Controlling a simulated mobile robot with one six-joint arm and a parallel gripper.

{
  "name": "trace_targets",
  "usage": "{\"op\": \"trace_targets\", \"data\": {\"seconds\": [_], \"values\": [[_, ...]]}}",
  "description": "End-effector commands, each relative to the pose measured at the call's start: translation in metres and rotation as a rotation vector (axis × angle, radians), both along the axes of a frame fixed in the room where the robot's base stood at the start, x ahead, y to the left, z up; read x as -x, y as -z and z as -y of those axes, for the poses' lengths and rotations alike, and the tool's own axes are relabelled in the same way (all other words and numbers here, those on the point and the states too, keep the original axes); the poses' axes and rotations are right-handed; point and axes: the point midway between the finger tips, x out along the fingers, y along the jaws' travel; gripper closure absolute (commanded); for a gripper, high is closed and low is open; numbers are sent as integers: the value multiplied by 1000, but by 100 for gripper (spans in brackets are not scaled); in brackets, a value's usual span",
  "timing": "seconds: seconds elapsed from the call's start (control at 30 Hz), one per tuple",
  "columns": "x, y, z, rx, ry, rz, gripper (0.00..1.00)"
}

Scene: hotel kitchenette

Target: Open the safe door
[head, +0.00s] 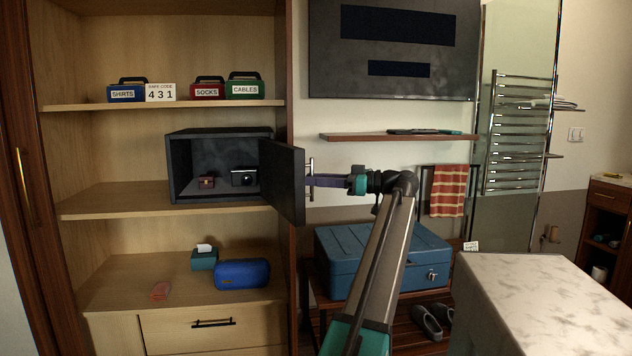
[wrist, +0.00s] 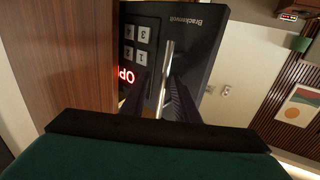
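The dark grey safe (head: 221,135) sits on the middle shelf of the wardrobe. Its door (head: 284,182) stands swung wide open to the right, and the inside shows a small dark purse-like item (head: 207,182) and a camera (head: 243,177). The upright bar handle (head: 311,178) is on the door's outer face. In the wrist view the handle (wrist: 166,75) lies between my gripper's fingers (wrist: 160,98), which look apart with a gap beside the bar. A keypad (wrist: 138,44) and red lettering, partly hidden, show on the door (wrist: 190,40). My gripper (head: 318,181) reaches in from the right.
A blue chest (head: 345,262) stands below my arm. A marble-topped counter (head: 545,290) is at the right. A narrow wall shelf (head: 370,137) is above the arm.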

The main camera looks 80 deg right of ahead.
Motion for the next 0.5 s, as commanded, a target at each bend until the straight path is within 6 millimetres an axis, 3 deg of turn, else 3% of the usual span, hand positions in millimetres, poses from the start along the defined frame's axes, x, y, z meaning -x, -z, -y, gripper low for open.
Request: {"op": "trace_targets", "data": {"seconds": [0.17,0.5], "values": [[17,-1,-1,0,1,0,72],[71,-1,-3,-1,4,0,72]]}}
